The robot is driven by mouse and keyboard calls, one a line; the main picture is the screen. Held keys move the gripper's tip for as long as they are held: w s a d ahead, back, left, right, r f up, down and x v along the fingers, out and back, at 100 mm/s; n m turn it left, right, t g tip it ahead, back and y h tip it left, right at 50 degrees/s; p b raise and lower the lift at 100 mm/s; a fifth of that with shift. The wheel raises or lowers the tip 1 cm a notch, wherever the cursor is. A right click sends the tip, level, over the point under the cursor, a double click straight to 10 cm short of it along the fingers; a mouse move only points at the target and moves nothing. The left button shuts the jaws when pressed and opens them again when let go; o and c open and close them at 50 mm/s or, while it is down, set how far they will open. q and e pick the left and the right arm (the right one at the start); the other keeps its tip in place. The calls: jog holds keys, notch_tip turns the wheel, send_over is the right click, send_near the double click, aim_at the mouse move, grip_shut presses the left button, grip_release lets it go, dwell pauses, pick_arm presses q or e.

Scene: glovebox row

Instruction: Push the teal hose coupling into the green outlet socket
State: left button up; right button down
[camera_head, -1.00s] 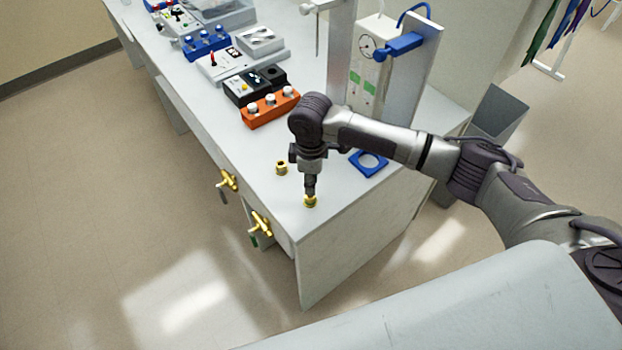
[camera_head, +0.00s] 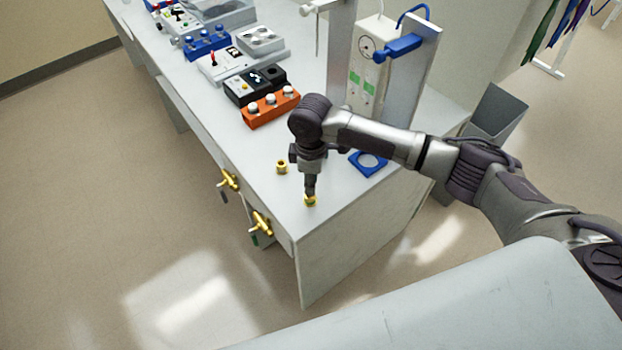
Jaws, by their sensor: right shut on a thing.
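My right gripper (camera_head: 310,188) points straight down over the bench's front right corner. It is shut on a small brass fitting (camera_head: 310,202), which shows just below the fingertips at the bench top; I cannot tell whether it touches the surface. I see no teal on it, so I cannot tell whether it is the teal coupling. A second brass fitting (camera_head: 281,167) stands on the bench to the left. Two yellow outlet valves stick out of the bench front; the nearer valve (camera_head: 261,223) has a green part (camera_head: 254,240) below it. My left gripper is out of view.
An orange box with white knobs (camera_head: 270,107) and several instruments stand farther back. A metal upright (camera_head: 410,75) and a white unit (camera_head: 368,70) stand behind the arm. The bench front left is clear.

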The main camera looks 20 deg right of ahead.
jog(key=shift+r, duration=0.1)
jog(key=shift+p, duration=0.5)
dwell(0.7)
jog(key=shift+p, duration=0.45)
jog(key=shift+f+b, duration=0.55)
jog(key=shift+f, duration=1.15)
jog(key=c, duration=0.9)
grip_release()
jog(key=shift+o, duration=0.2)
jog(key=shift+r, duration=0.1)
notch_tip(320, 180, up, 12)
jog(key=shift+f, duration=0.15)
